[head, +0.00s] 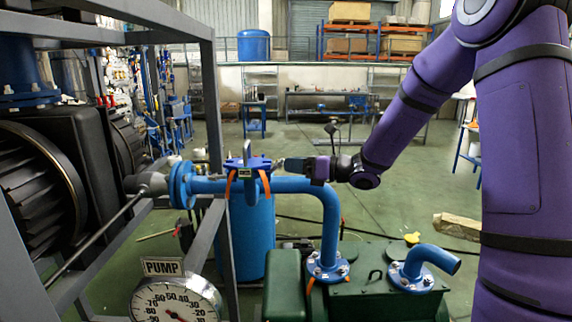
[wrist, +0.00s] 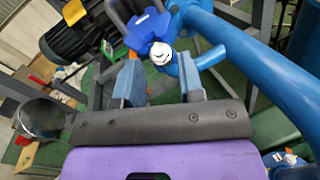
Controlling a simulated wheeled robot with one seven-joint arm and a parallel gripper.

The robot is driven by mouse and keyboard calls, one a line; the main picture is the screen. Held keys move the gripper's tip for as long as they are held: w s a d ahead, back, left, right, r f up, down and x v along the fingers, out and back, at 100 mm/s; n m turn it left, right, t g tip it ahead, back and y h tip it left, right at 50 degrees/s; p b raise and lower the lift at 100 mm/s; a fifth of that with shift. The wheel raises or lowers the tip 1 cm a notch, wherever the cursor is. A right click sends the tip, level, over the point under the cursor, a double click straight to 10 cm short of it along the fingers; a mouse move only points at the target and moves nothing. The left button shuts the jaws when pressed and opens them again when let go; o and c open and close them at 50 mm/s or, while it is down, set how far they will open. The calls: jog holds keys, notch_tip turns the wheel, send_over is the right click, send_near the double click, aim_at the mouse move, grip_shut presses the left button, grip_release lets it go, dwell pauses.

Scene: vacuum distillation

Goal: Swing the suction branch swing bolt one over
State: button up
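The blue suction vessel (head: 256,232) stands in the middle, with a blue lid (head: 248,162) and an upright handle on top. Orange pieces (head: 231,183) hang at the lid's rim; which one is swing bolt one I cannot tell. In the wrist view a pale round bolt end or nut (wrist: 161,54) sits on a blue lug at the lid edge. My gripper (head: 284,164) is at the right side of the lid. In the wrist view my gripper (wrist: 161,75) is open, its two fingers apart, with the round end just beyond and between the fingertips. Contact is unclear.
A blue pipe (head: 328,215) runs right from the vessel and bends down to a green pump body (head: 360,290). A grey frame (head: 212,110) stands left, with a pump gauge (head: 174,300) below. Open green floor (head: 400,205) lies behind.

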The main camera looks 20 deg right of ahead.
aim_at(276, 167)
jog(key=shift+x, duration=1.15)
grip_shut()
jog(key=shift+a+r+h, duration=0.25)
jog(key=shift+r+h, duration=0.05)
jog(key=shift+h, duration=0.4)
grip_release()
